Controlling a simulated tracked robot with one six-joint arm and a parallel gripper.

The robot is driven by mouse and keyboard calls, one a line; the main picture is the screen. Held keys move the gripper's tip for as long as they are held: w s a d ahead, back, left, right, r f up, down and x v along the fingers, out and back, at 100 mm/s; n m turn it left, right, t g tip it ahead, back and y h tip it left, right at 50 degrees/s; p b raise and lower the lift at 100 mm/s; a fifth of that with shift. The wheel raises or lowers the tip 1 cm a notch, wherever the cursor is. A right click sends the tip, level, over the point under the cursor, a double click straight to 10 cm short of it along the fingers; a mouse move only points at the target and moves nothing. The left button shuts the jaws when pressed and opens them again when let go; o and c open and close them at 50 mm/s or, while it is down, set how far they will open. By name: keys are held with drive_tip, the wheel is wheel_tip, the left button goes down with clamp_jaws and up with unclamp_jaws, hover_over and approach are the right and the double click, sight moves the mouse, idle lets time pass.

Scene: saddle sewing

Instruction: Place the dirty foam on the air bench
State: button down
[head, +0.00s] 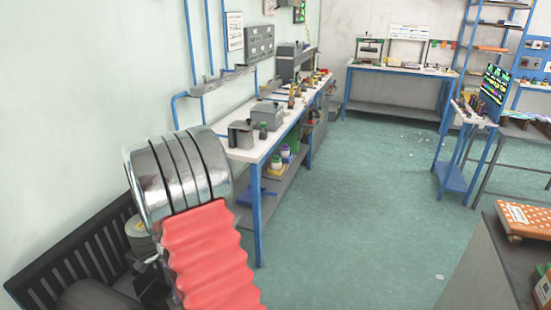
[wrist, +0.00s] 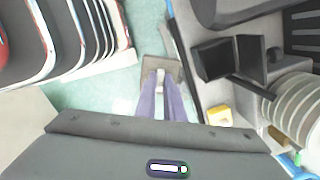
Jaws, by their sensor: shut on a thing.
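My gripper (wrist: 160,88) shows in the wrist view as two lavender fingers reaching up the middle of the picture. They are shut on a flat, roughly square brown-grey piece (wrist: 156,64), likely the dirty foam. It is held in the air, with green floor visible around it. The fingers cover part of it. Neither the gripper nor the held piece can be made out in the head view. A long white-topped bench (head: 245,150) with blue legs runs along the left wall in the head view. I cannot tell which bench is the air bench.
Tools and grey boxes (head: 268,115) stand on the long bench. Another bench (head: 400,69) stands at the back wall. An orange spotted box (head: 525,220) lies on a grey surface at right. The green floor (head: 350,190) between is open. Large curved striped shapes fill the wrist view's upper left.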

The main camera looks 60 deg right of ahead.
drive_tip(key=n, duration=0.2)
drive_tip(key=w+a+r+n, duration=0.1)
drive_tip(key=n, duration=0.1)
drive_tip(key=r+n, duration=0.1)
drive_tip(key=n, duration=0.1)
drive_tip(key=shift+w+a+g, duration=0.15)
drive_tip(key=shift+w+g, duration=0.15)
drive_tip(key=shift+w, duration=0.1)
drive_tip(key=w+a+r+n+g+h, duration=0.1)
drive_tip(key=w+a+r+n, duration=0.7)
drive_tip(key=a+n, duration=0.4)
drive_tip(key=w+n, duration=0.1)
drive_tip(key=n, duration=0.3)
drive_tip(key=shift+w, duration=0.1)
